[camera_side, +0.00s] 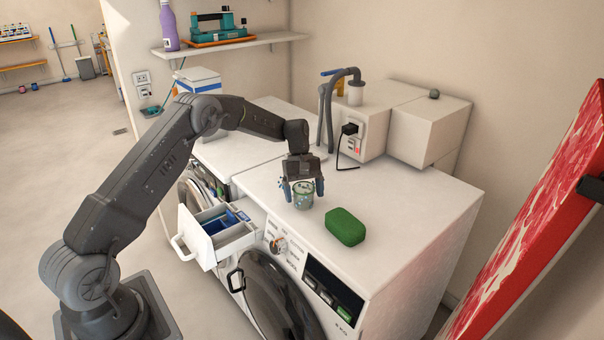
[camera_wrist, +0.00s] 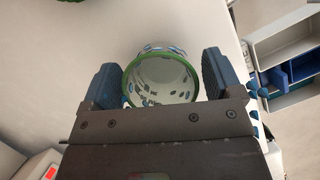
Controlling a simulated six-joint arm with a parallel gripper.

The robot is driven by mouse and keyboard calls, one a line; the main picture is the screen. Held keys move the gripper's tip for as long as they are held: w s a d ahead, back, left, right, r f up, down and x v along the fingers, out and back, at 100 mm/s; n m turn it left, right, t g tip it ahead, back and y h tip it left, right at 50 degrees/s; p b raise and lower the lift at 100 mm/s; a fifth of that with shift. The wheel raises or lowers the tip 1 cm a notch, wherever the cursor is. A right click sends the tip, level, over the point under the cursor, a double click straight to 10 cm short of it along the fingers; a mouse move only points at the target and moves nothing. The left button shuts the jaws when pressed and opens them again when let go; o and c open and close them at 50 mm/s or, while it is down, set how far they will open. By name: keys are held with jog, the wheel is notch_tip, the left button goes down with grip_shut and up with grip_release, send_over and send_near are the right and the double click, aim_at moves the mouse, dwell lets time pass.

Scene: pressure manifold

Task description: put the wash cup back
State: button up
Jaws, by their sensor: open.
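The wash cup (camera_side: 303,195) is a small pale cup with a green rim and blue specks. It stands upright on the white top of the washing machine, near the front edge. My gripper (camera_side: 304,190) is open, with its blue fingers on either side of the cup. In the wrist view the cup (camera_wrist: 161,80) shows between the two fingertips (camera_wrist: 160,75), with its open mouth towards the camera and its inside looking empty. A detergent drawer (camera_side: 222,236) with blue parts inside is pulled out at the machine's front; it also shows in the wrist view (camera_wrist: 285,50).
A green block (camera_side: 345,227) lies on the machine top to the right of the cup. A white box with a grey hose and black plug (camera_side: 349,130) stands at the back. The right part of the top is clear. A red panel (camera_side: 545,225) leans at the far right.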

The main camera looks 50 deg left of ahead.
jog(key=v, duration=1.1)
jog(key=s+d+r+m+t+y, duration=0.1)
jog(key=s+d+r+m, duration=0.25)
jog(key=d+r, duration=0.4)
jog(key=s+d+r+m+t+y, duration=0.25)
jog(key=s+d+r, duration=0.25)
jog(key=s+r, duration=0.5)
jog(key=s+d+f+m+t, duration=0.1)
jog(key=s+d+m, duration=0.1)
jog(key=s, duration=0.5)
jog(key=s+d+f+m+t, duration=0.1)
jog(key=s+d+f+m, duration=0.1)
jog(key=s, duration=0.5)
jog(key=s+d+f+m+t, duration=0.2)
jog(key=s+m, duration=0.1)
jog(key=s, duration=0.3)
jog(key=shift+s+d+f, duration=0.25)
jog(key=shift+s, duration=0.15)
